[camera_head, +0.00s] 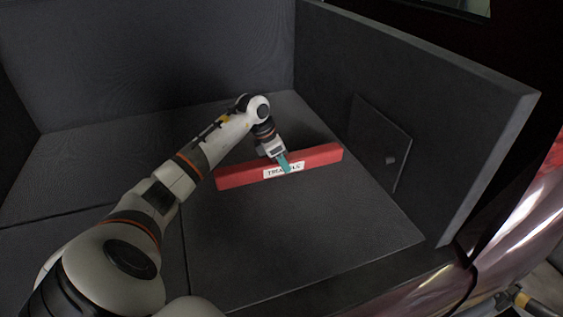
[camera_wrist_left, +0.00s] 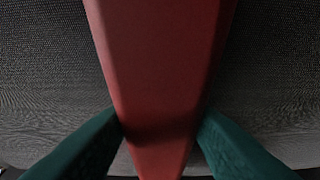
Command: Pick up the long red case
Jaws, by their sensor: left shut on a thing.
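The long red case (camera_head: 318,157) lies across the dark floor of the car's boot, with a white label (camera_head: 273,172) on its near side. My left gripper (camera_head: 285,164) reaches down to the middle of the case and partly covers the label. In the left wrist view, the red case (camera_wrist_left: 160,60) runs between the two green fingers (camera_wrist_left: 160,135), which touch its sides. The left gripper is shut on the case. I cannot tell whether the case is lifted off the floor. My right gripper is not in view.
The boot floor (camera_head: 330,235) is clear in front of the case. A dark side wall (camera_head: 430,100) stands at the right, with a small panel (camera_head: 378,140) on it. The seat back (camera_head: 150,60) closes off the rear. The boot's front edge (camera_head: 360,290) is nearest me.

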